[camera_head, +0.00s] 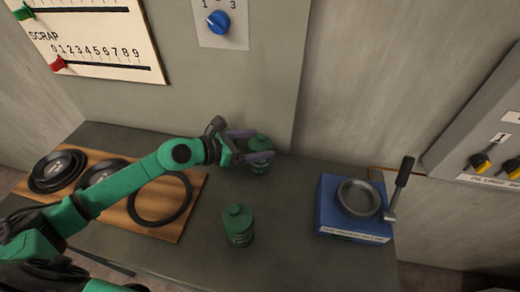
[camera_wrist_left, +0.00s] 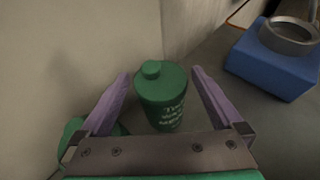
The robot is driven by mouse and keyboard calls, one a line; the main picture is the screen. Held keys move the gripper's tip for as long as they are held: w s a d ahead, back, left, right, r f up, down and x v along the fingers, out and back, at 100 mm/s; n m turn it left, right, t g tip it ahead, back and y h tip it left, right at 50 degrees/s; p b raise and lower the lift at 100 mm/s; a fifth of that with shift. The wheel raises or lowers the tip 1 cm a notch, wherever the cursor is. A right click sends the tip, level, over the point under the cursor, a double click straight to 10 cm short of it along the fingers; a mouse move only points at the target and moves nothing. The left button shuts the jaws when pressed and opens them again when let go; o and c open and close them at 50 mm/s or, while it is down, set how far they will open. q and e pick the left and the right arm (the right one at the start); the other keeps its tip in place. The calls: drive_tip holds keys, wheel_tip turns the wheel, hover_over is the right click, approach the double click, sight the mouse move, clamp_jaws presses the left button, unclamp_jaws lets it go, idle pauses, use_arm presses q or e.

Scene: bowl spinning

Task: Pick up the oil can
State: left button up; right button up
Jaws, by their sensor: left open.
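The far green can (camera_head: 260,143) is near the wall, between the fingers of my left gripper (camera_head: 250,147). The near green can (camera_head: 239,226) stands apart, toward the table's front. I cannot tell from the lettering which one is the oil can. In the left wrist view, a can (camera_wrist_left: 162,97) stands between the two purple fingers of my open left gripper (camera_wrist_left: 160,95), with a gap on each side. My right gripper is not in view.
A wooden board (camera_head: 190,213) with black round dishes and a ring lies on the left. A blue box (camera_head: 345,220) with a grey ring and a lever stands on the right. Wall panels rise behind. The table between the near can and blue box is clear.

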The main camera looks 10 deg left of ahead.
use_arm(q)
drive_tip(key=shift+w+d+f, duration=0.1)
drive_tip(key=shift+w+d, duration=0.3)
drive_tip(key=shift+w+d+f, duration=0.1)
drive_tip(key=shift+d+f, duration=0.05)
drive_tip(key=shift+f, duration=0.1)
clamp_jaws()
drive_tip(key=shift+r, duration=0.1)
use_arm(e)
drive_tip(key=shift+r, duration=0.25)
